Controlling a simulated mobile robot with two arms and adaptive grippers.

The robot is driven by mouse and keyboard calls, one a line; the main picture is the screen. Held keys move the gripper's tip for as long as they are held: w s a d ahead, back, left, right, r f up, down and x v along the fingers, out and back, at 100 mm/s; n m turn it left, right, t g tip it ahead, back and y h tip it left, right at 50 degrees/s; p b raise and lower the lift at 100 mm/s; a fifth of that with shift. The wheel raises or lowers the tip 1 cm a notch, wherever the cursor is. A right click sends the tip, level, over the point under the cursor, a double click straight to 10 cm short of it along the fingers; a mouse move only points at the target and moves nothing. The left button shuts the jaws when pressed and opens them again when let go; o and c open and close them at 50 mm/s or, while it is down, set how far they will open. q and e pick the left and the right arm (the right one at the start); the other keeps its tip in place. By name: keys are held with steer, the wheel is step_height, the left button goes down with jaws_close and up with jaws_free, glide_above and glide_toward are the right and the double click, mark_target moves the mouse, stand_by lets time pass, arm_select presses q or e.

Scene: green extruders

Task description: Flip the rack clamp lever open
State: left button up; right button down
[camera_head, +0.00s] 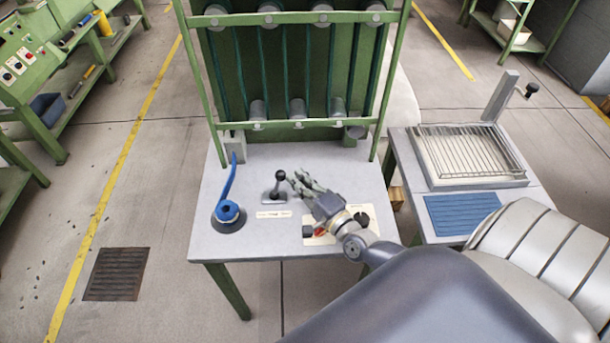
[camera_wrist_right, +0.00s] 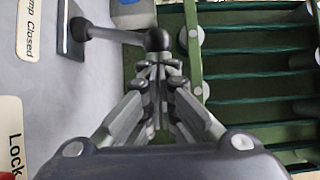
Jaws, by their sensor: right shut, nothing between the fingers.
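The clamp lever (camera_head: 280,176) is a short grey rod with a black ball knob on a small plate on the grey table. In the right wrist view its knob (camera_wrist_right: 157,40) is just beyond my fingertips, and the rod runs left to the plate. A label (camera_wrist_right: 30,28) beside it reads "...mp Closed". My right gripper (camera_head: 297,181) is shut and empty, just right of the knob; its fingers also show in the wrist view (camera_wrist_right: 157,78). I cannot tell whether they touch the knob. My left gripper is not in view.
A green rack (camera_head: 265,125) with tubes stands at the table's back. A blue handle (camera_head: 229,208) on a round base is at the left. A panel (camera_head: 316,238) with a red part lies under my right wrist. A side table (camera_head: 402,160) with a wire grid is right.

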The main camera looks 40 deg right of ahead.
steer(key=w+a+r+p, duration=0.2)
steer(key=w+a+p, duration=0.1)
steer(key=a, duration=0.3)
steer(key=shift+w+r+n+g+p, duration=0.25)
steer(key=shift+w+n+g+p, duration=0.1)
steer(key=shift+n+p, duration=0.1)
steer(key=shift+r, duration=0.1)
stand_by(0.5)
